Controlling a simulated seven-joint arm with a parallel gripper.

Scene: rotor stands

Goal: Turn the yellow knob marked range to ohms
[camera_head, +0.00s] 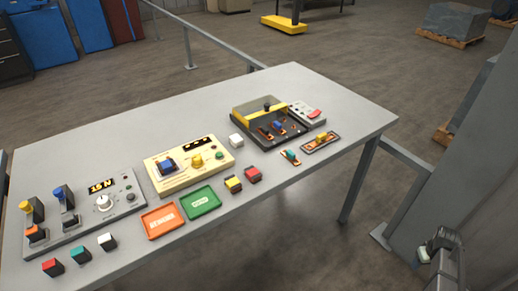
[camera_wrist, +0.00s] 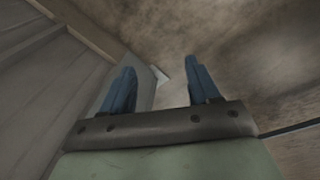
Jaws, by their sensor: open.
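The yellow knob (camera_head: 197,161) sits on the front middle of a cream instrument box (camera_head: 184,181) near the middle of the table. A dark display, a blue block-like part to its left and a green button to its right are on the same box. The knob's markings and pointer direction are too small to read. My gripper (camera_wrist: 160,68) shows two blue fingers spread apart with nothing between them in the wrist view. My arm's end is at the lower right of the head view, off the table and well away from the knob. The knob is not in the wrist view.
The table (camera_head: 285,88) also holds a grey panel (camera_head: 128,208) with a white knob, an orange tray (camera_head: 162,221), a green tray (camera_head: 201,201), small coloured blocks and a black-and-yellow box (camera_head: 250,109). A grey pillar (camera_head: 460,150) stands right of the table. The table's back is clear.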

